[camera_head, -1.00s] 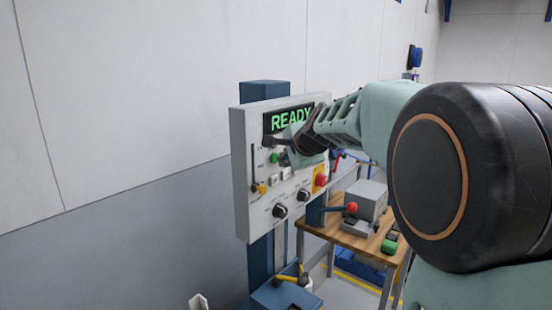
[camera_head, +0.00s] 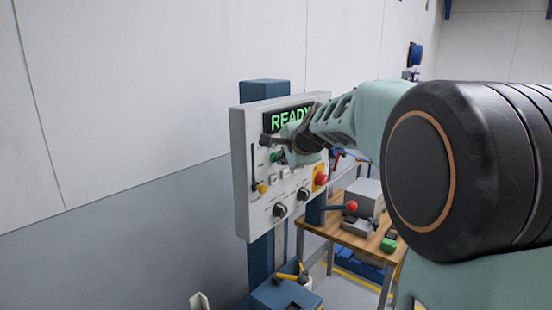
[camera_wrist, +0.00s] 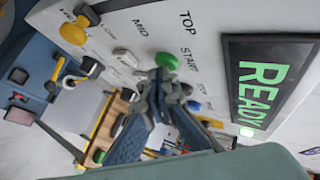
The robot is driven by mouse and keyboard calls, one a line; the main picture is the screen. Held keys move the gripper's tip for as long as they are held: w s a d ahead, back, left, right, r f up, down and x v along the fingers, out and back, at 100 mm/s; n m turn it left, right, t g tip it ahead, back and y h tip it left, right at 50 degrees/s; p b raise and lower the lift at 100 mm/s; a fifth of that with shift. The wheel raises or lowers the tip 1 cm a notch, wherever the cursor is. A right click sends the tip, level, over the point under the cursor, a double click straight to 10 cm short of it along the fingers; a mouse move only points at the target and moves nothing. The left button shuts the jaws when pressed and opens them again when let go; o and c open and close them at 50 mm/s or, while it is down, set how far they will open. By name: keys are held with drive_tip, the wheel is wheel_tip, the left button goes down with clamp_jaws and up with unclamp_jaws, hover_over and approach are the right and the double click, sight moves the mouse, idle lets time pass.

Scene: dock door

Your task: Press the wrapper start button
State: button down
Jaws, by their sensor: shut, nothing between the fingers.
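The grey control panel (camera_head: 241,180) stands on a blue post, with a display (camera_head: 288,120) reading READY in green. The green button (camera_wrist: 167,61) sits beside the START label in the wrist view; in the head view it is a small green spot (camera_head: 274,157) left of my gripper. My gripper (camera_wrist: 163,84) is shut and empty, its fingertips just below the green button in the wrist picture. I cannot tell whether they touch it. In the head view my gripper (camera_head: 267,141) covers part of the panel and the end of the display.
Near the button are a yellow-tipped slider (camera_wrist: 73,33), a white button (camera_wrist: 125,57) and a blue button (camera_wrist: 193,106). A red stop button (camera_head: 320,178) and black knobs (camera_head: 280,210) are lower on the panel. A wooden workbench (camera_head: 335,233) stands behind, right.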

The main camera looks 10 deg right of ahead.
drive_tip(key=shift+w+a, duration=0.15)
drive_tip(key=shift+a, duration=0.05)
idle(0.5)
drive_tip(key=shift+s+d+b, duration=0.65)
drive_tip(key=shift+s, duration=0.05)
